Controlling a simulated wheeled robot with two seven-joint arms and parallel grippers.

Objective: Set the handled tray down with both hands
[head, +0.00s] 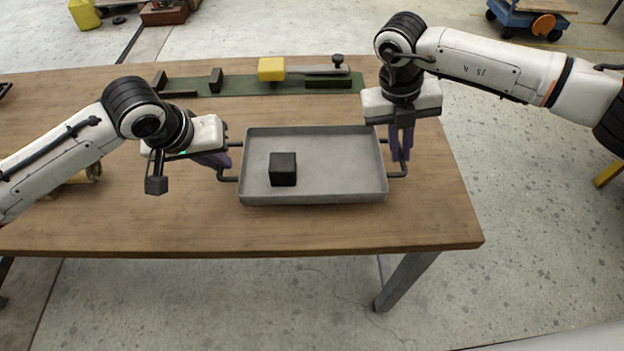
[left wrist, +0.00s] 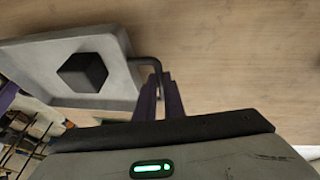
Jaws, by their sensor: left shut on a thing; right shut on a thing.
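The grey handled tray (head: 335,190) is level over the right part of the wooden table, with a dark bar handle at each short side. I cannot tell whether its underside touches the table. A black cube (head: 283,169) sits inside it, left of centre. My left gripper (head: 222,161) is shut on the tray's left handle (head: 228,179). My right gripper (head: 401,152) is shut on the right handle (head: 404,170). The left wrist view shows the tray (left wrist: 120,45), the cube (left wrist: 82,74) and my left gripper's purple fingers (left wrist: 162,90) at the handle.
The wooden table (head: 300,236) is bare in front of the tray. Behind it lies a green board (head: 225,86) with dark blocks, a yellow block (head: 271,68) and a metal bar. A tan roll (head: 92,172) lies at the left, partly behind my left arm.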

